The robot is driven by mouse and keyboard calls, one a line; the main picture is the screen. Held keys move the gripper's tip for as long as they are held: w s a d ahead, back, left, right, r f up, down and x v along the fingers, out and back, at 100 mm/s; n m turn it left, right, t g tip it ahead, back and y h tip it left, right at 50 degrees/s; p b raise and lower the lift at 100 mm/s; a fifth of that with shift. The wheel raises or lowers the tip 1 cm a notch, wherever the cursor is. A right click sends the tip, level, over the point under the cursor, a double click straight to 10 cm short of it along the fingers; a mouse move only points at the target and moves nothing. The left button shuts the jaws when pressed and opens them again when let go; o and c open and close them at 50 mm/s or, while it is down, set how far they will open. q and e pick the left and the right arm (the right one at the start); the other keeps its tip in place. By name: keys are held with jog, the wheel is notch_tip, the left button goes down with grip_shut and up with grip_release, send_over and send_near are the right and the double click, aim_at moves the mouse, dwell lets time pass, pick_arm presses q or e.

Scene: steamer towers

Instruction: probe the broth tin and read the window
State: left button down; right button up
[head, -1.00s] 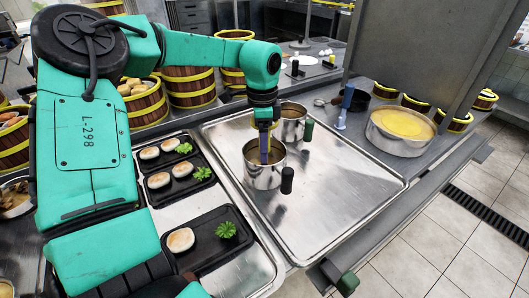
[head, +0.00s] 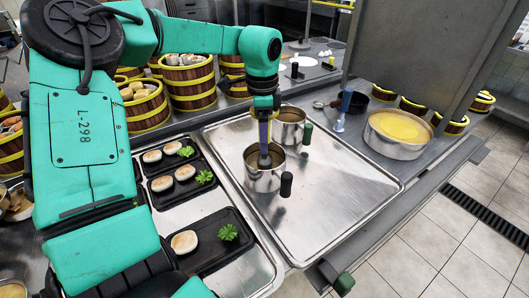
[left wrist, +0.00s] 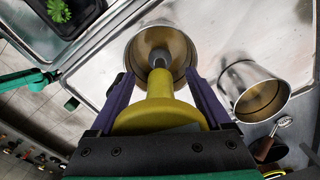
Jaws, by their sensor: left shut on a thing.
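My left gripper (head: 264,143) has purple fingers and points down over a steel tin (head: 263,178) with a black handle. In the left wrist view the gripper (left wrist: 160,88) is shut on a yellow probe (left wrist: 155,112) with a grey tip. The tip reaches into the mouth of the tin (left wrist: 140,50); whether it touches the liquid or bottom I cannot tell. A second steel tin (head: 290,131) with a green handle stands just behind. Neither tin bears a readable label, so I cannot tell which is the broth tin. No readout window is visible.
Both tins stand on a metal tray (head: 345,185) whose right half is clear. Black dishes (head: 206,243) with buns and garnish lie left. A yellow-filled pan (head: 397,136) and a blue upright tool (head: 344,108) stand right. Bamboo-style steamers (head: 189,88) stand behind.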

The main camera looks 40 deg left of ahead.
pick_arm(q)
notch_tip(320, 180, up, 9)
jog(key=p, duration=0.6)
jog(key=shift+r, duration=0.2)
dwell(0.9)
